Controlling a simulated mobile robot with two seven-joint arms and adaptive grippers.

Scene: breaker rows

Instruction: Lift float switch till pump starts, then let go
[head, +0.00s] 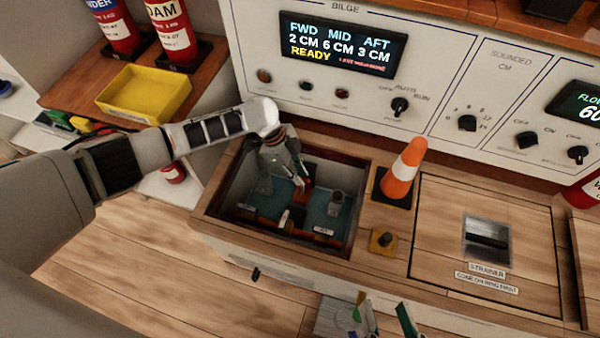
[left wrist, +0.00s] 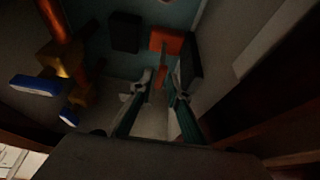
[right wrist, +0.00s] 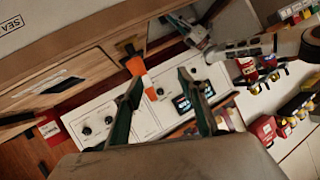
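My left gripper (head: 302,182) reaches down into the open bilge well (head: 222,185), where it is dark. In the left wrist view its fingertips (left wrist: 160,82) are partly closed, with a small gap. An orange piece, seemingly the float switch (left wrist: 166,42), lies just past the tips, and a narrow orange part shows between them; I cannot tell whether they touch it. The bilge display (head: 343,48) reads FWD 2 CM, MID 6 CM, AFT 3 CM and READY. My right gripper (head: 385,312) is open and empty; its fingers (right wrist: 160,80) also show apart in the right wrist view.
An orange and white cone (head: 404,170) stands right of the well, above a small yellow-based knob (head: 383,240). The strainer hatch (head: 450,215) is closed. Dark well walls are close around my left gripper. A yellow tray (head: 145,95) sits on the left shelf.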

